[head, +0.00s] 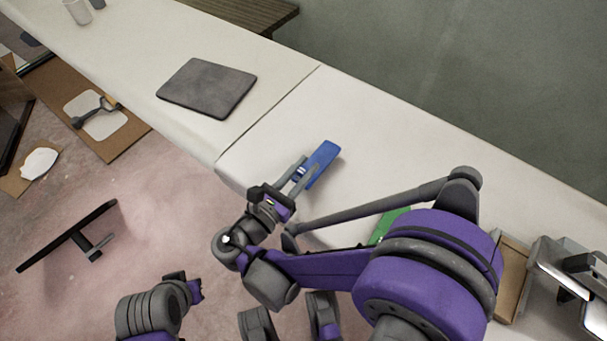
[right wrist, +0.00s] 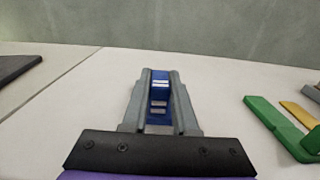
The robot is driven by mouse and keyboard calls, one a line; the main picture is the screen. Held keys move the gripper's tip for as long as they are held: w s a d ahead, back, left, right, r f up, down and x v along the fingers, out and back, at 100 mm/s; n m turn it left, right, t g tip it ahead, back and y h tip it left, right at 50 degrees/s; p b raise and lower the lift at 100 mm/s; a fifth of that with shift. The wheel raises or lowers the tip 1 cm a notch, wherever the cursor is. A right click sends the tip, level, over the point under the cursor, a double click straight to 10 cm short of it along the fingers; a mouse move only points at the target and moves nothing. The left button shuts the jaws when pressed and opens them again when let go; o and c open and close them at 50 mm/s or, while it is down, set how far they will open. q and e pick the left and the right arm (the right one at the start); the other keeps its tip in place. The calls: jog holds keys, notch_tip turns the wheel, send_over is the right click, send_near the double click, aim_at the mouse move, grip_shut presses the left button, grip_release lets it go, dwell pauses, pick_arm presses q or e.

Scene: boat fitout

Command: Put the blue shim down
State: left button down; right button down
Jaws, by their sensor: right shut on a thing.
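The blue shim (head: 323,160) is a flat blue block. It lies between the two grey fingers of my right gripper (head: 300,172), which is shut on it. In the right wrist view the shim (right wrist: 159,95) shows between the fingers (right wrist: 158,100), its far end near the fingertips. The shim and fingers are over the white bench top (head: 290,118), right of the seam. I cannot tell whether the shim touches the surface. Part of my left arm shows at the bottom left of the head view; its gripper state is unclear.
A dark grey flat pad (head: 207,88) lies left of the seam. A green piece (right wrist: 283,130) and a yellow piece (right wrist: 300,114) lie to the right. A wooden tray (head: 511,281) and metal equipment (head: 575,270) stand far right. The bench around the shim is clear.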

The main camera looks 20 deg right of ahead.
jog(key=shift+f+b, duration=0.35)
jog(key=shift+f, duration=1.05)
jog(key=shift+f, duration=0.15)
jog(key=c, duration=0.7)
grip_release()
